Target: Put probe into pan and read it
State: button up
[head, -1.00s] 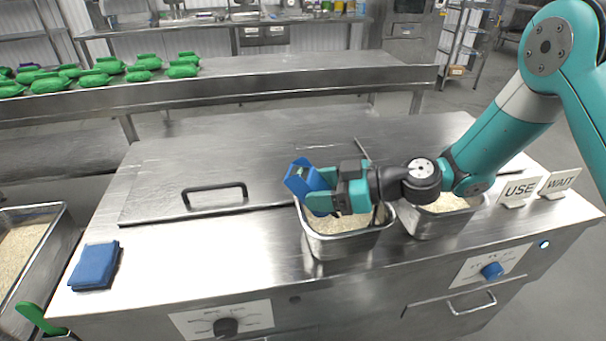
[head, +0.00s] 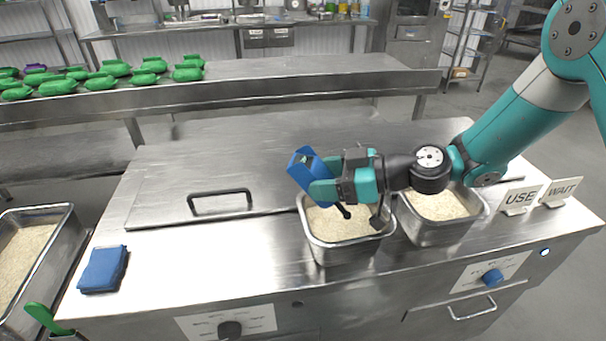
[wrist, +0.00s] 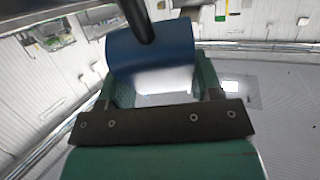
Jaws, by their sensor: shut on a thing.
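The blue probe (head: 303,163) has a small display on its upper face and is held tilted in my gripper (head: 322,182). It also shows between the fingers in the wrist view (wrist: 150,52), where my gripper (wrist: 160,85) is shut on it. My gripper is above the left pan (head: 318,246), a steel pan filled with pale rice. A dark rod end hangs below the gripper, over the rice; I cannot tell whether it touches the rice. The right pan (head: 430,232) of rice stands beside it, partly behind my arm. The reading on the display is too small to tell.
A blue folded cloth (head: 103,269) lies at the counter's left. USE (head: 521,199) and WAIT (head: 562,190) signs stand at the right. A steel lid with a black handle (head: 220,202) lies behind. Another rice container (head: 62,240) is at far left. Several green packs (head: 100,82) lie on the back shelf.

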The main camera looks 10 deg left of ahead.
jog(key=shift+r+p, duration=1.4)
jog(key=shift+r, duration=2.45)
